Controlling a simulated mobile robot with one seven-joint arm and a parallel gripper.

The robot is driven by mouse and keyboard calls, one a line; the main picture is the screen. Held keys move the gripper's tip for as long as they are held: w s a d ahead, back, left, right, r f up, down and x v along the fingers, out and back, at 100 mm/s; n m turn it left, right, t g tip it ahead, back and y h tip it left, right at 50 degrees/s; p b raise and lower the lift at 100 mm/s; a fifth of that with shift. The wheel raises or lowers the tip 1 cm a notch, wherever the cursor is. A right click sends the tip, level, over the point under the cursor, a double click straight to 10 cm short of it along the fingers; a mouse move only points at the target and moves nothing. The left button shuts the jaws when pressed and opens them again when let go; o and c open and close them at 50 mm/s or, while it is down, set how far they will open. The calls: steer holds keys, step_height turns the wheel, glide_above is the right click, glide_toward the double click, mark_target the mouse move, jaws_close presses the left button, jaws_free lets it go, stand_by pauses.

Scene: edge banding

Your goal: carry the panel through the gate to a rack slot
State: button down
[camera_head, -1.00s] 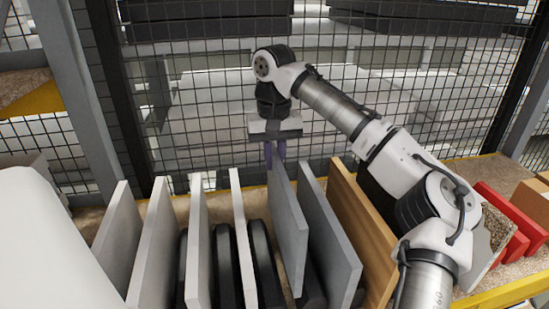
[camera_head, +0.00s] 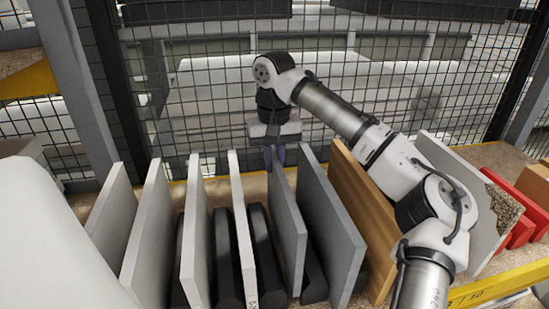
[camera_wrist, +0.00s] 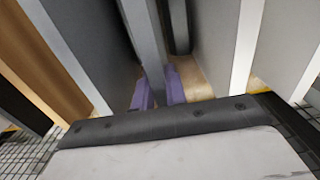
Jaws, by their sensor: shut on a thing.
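My gripper (camera_head: 274,157) is shut on the upper edge of a thin grey panel (camera_head: 288,222), which stands upright. In the wrist view the two purple fingers (camera_wrist: 159,89) lie on either side of the grey panel (camera_wrist: 146,40). The held panel is among other upright boards in a rack, between a white board (camera_head: 242,225) on its left and a darker grey board (camera_head: 330,225) on its right. Black rounded rack dividers (camera_head: 264,255) show between the boards. The held panel's lower edge is partly hidden, so I cannot tell whether it rests on the rack. No gate is clearly identifiable.
More white boards (camera_head: 150,225) stand at left. A wooden board (camera_head: 362,215), a chipboard piece (camera_head: 485,205) and red blocks (camera_head: 515,205) are at right. A black mesh fence (camera_head: 210,110) stands close behind my gripper. A white rounded mass (camera_head: 50,240) fills the lower left.

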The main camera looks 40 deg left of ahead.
steer(key=c, duration=1.3)
jaws_free()
steer(key=shift+c, duration=0.2)
step_height(320, 180, up, 14)
steer(key=shift+p, duration=0.4)
steer(key=shift+f, duration=0.1)
